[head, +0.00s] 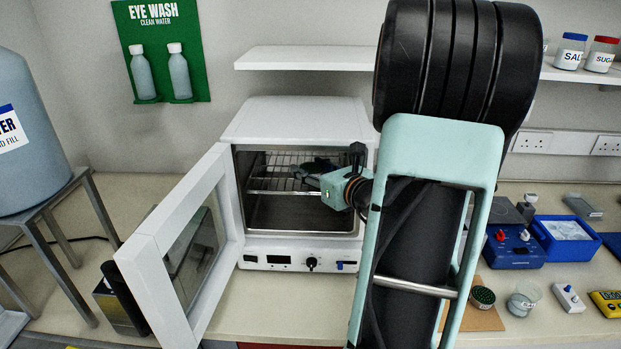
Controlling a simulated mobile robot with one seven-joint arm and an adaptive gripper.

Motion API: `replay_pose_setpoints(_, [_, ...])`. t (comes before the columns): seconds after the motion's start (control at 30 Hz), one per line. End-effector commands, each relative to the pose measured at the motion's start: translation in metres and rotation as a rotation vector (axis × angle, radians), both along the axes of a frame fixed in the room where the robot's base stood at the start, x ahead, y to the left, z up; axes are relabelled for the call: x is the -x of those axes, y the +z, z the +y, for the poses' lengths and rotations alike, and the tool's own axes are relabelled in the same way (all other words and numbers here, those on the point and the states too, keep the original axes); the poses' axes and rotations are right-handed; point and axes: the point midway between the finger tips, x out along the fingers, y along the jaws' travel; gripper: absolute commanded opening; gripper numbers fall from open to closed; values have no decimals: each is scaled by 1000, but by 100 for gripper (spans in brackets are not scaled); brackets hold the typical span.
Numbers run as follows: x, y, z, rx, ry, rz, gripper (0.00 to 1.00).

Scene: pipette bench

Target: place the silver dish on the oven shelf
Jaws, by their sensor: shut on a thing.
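The white oven (255,254) stands on the bench with its door (190,245) swung wide open to the left. Inside it, wire oven shelves (268,184) run across the chamber. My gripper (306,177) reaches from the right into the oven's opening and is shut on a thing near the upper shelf. A dark, shaded shape at the fingers, which I take to be the silver dish (318,164), shows small and indistinct. I cannot tell whether it touches the shelf. My arm hides the oven's right side.
A large water container (28,135) on a metal stand is at left. A wall shelf (300,58) runs above the oven. At right are a blue tray (566,238), a blue device (512,247), a glass beaker (524,298) and a yellow device (607,302).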

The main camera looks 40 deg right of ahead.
Motion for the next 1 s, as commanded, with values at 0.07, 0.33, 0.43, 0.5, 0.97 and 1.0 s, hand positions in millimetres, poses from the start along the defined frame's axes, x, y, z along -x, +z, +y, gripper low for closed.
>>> replay_pose_setpoints(0.07, [0,-17,-1,-4,-2,1,19])
replay_pose_setpoints(0.33, [0,-19,0,0,0,-1,19])
replay_pose_setpoints(0.43, [0,-21,0,0,0,-1,19])
replay_pose_setpoints(0.5, [0,-23,0,0,0,0,19])
replay_pose_setpoints(0.97, [0,-22,0,-1,0,0,60])
replay_pose_setpoints(1.0, [1,-21,0,-1,0,0,60])
